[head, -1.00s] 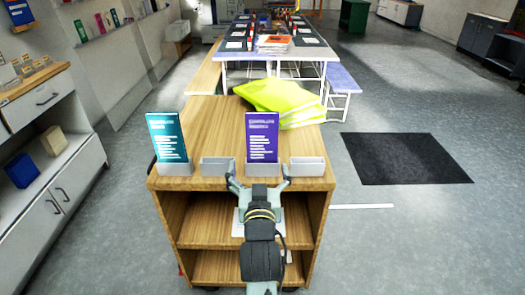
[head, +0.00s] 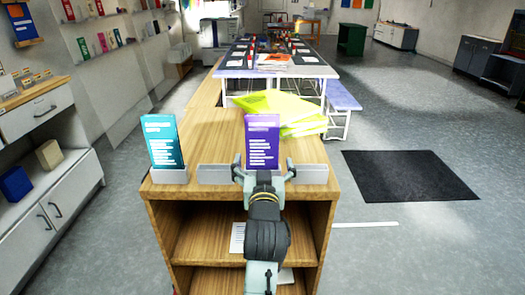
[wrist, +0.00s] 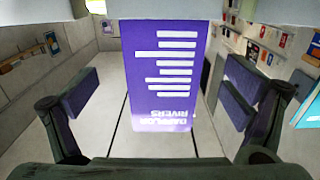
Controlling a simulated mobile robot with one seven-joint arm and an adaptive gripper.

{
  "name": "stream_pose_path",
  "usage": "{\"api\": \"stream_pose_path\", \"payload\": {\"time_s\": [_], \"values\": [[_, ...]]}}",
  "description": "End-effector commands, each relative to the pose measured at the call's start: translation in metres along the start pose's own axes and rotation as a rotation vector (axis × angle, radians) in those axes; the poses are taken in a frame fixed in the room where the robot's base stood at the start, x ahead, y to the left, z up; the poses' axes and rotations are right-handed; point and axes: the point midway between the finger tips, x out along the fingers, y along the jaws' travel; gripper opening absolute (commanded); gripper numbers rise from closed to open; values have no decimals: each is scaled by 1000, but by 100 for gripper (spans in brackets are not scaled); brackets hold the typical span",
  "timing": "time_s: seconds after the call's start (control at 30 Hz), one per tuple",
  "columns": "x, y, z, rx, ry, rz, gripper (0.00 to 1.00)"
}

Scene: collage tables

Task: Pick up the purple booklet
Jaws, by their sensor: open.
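The purple booklet (head: 262,140) stands upright in a grey holder on top of the wooden shelf unit in the head view. In the wrist view the purple booklet (wrist: 163,75) appears upside down, with white lines of text, between the two fingers. My gripper (head: 263,162) is open in front of the booklet, one finger towards each side. In the wrist view my gripper (wrist: 160,103) has its purple-faced pads apart from the booklet, with a gap on both sides. The booklet's lower part is hidden behind my gripper in the head view.
A teal booklet (head: 164,142) stands in its own holder to the left. Grey holders (head: 214,174) stand along the front edge of the wooden unit (head: 205,153). Yellow-green folders (head: 282,108) lie behind. Open floor with a black mat (head: 408,176) is to the right.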

Motion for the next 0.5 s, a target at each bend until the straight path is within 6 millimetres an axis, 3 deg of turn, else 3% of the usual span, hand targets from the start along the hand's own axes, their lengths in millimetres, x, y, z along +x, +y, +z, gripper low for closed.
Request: {"api": "stream_pose_path", "payload": {"time_s": [0.3, 0.5], "values": [[44, -3, -2, 1, -2, -1, 94], [49, -3, 0, 0, -1, -1, 94]]}}
